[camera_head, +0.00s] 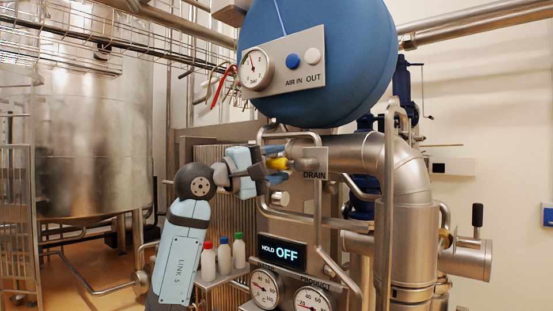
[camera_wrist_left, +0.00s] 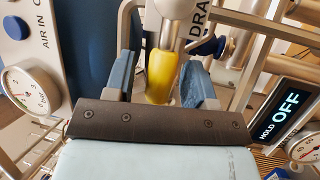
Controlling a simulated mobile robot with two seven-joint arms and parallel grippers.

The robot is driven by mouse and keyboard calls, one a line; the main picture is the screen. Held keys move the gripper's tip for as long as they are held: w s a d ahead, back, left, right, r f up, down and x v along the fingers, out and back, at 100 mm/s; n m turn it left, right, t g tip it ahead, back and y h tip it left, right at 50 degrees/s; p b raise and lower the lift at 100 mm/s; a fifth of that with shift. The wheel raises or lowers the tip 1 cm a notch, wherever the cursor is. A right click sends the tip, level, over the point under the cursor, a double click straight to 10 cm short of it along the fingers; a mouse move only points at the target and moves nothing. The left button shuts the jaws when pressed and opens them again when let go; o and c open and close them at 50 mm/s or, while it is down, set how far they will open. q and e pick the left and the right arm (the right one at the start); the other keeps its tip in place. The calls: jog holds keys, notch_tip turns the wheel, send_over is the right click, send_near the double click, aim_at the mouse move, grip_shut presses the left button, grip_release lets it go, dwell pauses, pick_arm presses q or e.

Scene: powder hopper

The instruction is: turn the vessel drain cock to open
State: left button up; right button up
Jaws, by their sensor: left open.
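The drain cock's yellow handle (camera_head: 277,163) sticks out to the left beside the DRAIN plate (camera_head: 314,174), under the blue vessel (camera_head: 330,85). My left gripper (camera_head: 276,165) is at the handle with its blue fingers apart. In the left wrist view the yellow handle (camera_wrist_left: 161,76) stands between the two fingers of the left gripper (camera_wrist_left: 158,80). A gap shows on each side, so the fingers do not appear to grip it. My right gripper is not in view.
Below are a HOLD OFF display (camera_head: 282,253), a gauge (camera_head: 264,288) and a shelf of small bottles (camera_head: 223,258). A vertical metal guard rail (camera_head: 389,200) stands to the right. The AIR IN/OUT panel (camera_head: 285,66) is above.

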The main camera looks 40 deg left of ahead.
pick_arm(q)
jog(key=shift+w, duration=0.1)
grip_shut()
